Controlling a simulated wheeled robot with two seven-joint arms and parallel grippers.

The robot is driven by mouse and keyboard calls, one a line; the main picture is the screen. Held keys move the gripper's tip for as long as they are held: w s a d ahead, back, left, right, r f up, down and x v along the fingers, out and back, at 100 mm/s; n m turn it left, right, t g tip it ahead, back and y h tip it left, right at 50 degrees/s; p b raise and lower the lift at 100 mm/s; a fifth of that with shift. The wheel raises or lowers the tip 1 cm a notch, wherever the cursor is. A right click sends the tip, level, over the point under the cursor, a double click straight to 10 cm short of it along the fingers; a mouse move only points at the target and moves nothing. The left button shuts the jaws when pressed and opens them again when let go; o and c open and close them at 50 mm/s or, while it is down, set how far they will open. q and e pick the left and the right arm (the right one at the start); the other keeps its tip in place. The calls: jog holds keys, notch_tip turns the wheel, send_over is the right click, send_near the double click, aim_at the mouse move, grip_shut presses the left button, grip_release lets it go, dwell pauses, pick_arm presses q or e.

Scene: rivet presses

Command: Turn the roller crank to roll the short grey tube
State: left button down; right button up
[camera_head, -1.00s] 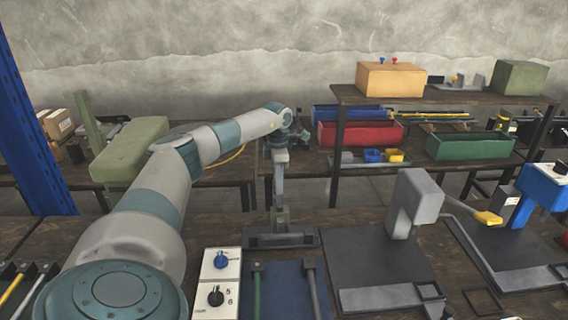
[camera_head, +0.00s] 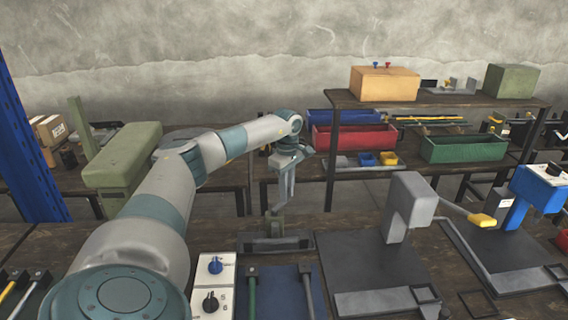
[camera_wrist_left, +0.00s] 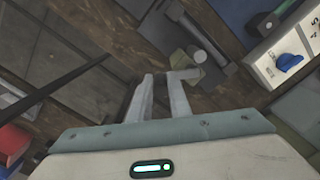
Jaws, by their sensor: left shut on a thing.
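The tube roller (camera_head: 275,244) is a dark low block on the bench in the head view, behind the blue panel. In the left wrist view the roller (camera_wrist_left: 218,66) lies at the upper middle, with a short grey tube-like cylinder (camera_wrist_left: 202,38) along it. My left gripper (camera_head: 275,210) reaches down to the roller from above. The fingers partly hide the crank. My right gripper is not in view.
A white control box (camera_head: 213,283) with blue and black knobs stands in front of the roller. To its right are a blue panel (camera_head: 280,292) with rods and a grey press (camera_head: 410,205) on a dark plate. A shelf (camera_head: 440,99) with bins stands behind.

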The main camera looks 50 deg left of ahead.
pick_arm(q)
jog(key=shift+w+d+r+m, duration=0.1)
jog(key=shift+m, duration=0.2)
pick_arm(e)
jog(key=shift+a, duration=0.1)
pick_arm(q)
jog(key=c, duration=1.6)
grip_release()
jog(key=shift+c, duration=0.2)
